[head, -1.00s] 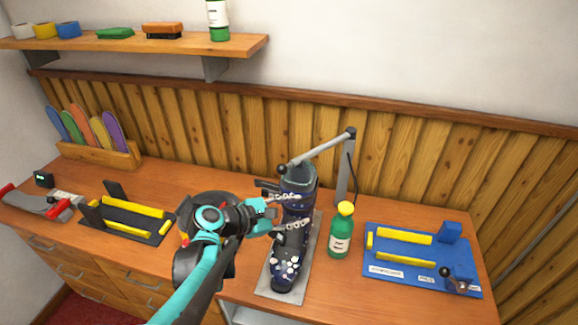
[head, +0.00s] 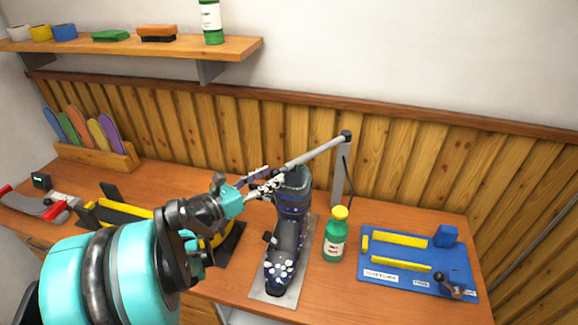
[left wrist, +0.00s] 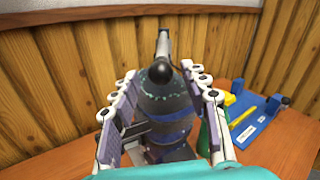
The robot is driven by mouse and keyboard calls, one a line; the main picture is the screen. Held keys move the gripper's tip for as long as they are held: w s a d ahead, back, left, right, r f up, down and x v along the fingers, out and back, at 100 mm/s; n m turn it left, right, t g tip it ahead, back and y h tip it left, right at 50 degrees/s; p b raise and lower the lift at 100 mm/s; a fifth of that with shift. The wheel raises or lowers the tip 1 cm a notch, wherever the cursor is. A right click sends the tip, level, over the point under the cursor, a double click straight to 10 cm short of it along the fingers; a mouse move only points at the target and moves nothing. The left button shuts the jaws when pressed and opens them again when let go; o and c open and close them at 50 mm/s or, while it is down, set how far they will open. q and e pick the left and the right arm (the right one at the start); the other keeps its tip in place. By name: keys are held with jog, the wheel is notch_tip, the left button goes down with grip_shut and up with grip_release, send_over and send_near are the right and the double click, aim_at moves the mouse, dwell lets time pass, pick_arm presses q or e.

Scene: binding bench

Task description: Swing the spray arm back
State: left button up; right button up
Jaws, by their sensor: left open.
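The grey spray arm (head: 318,152) reaches left from the top of an upright post (head: 338,180), and its free end is over a dark blue ski boot (head: 291,205). In the left wrist view the spray arm (left wrist: 163,45) points away from me, with a round black knob (left wrist: 160,72) at its near end. My left gripper (head: 268,180) is open at the free end, beside the boot's top. In the left wrist view its fingers (left wrist: 158,76) stand on either side of the knob, with gaps visible. My right gripper is not in view.
The boot stands on a grey plate (head: 258,292). A green bottle with a yellow cap (head: 335,240) stands right of it, close to the post. A blue jig (head: 380,262) lies farther right. A black jig with yellow bars (head: 110,208) is partly behind my left arm.

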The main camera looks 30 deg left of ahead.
aim_at(286, 166)
pick_arm(q)
jog(key=x, duration=0.6)
jog(key=shift+w+d+b, duration=0.1)
jog(key=shift+w+b, duration=0.15)
jog(key=shift+b, duration=0.15)
grip_shut()
